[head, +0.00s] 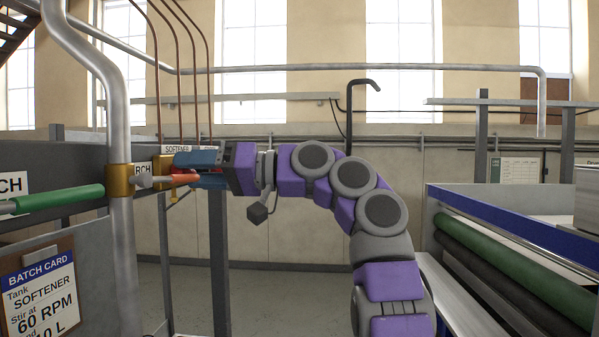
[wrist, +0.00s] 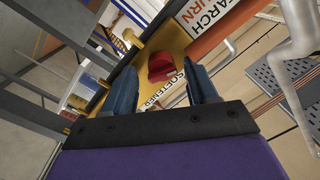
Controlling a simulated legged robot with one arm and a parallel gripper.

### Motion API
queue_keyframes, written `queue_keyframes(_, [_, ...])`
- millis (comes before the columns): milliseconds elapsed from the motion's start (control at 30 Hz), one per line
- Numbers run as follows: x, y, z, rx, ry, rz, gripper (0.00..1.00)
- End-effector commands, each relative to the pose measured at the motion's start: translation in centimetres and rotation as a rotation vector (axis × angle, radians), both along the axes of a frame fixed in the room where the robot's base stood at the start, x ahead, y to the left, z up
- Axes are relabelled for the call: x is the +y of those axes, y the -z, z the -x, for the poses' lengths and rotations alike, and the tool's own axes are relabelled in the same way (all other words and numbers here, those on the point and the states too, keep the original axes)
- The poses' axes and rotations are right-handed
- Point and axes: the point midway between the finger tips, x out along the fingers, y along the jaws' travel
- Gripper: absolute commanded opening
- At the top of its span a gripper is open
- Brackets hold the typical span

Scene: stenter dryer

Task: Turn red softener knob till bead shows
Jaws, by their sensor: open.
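The red softener knob (wrist: 161,67) stands on a yellow mount (wrist: 173,40) in the wrist view, beside a SOFTENER label (wrist: 163,91). My gripper (wrist: 162,75) is open, with one blue finger on each side of the knob. A gap shows between the knob and each finger. In the head view my gripper (head: 190,171) reaches left to the yellow fitting below the SOFTENER sign (head: 177,149). An orange-red part (head: 184,180) shows by the fingers there; I cannot tell if it is the knob. I cannot make out a bead.
A thick metal pipe (head: 122,240) and a green-handled bar (head: 58,199) stand left of my gripper. A grey post (head: 219,260) is below it. A batch card (head: 40,295) hangs at the lower left. Rollers (head: 500,265) lie at the right. Open floor shows between.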

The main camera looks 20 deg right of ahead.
Motion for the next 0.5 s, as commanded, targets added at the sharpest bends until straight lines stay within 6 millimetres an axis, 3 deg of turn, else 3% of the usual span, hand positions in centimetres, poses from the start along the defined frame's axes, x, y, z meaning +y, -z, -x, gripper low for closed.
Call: queue_keyframes(500, [-8.2, -0.1, 2.3, 0.002, 0.001, -0.002, 0.58])
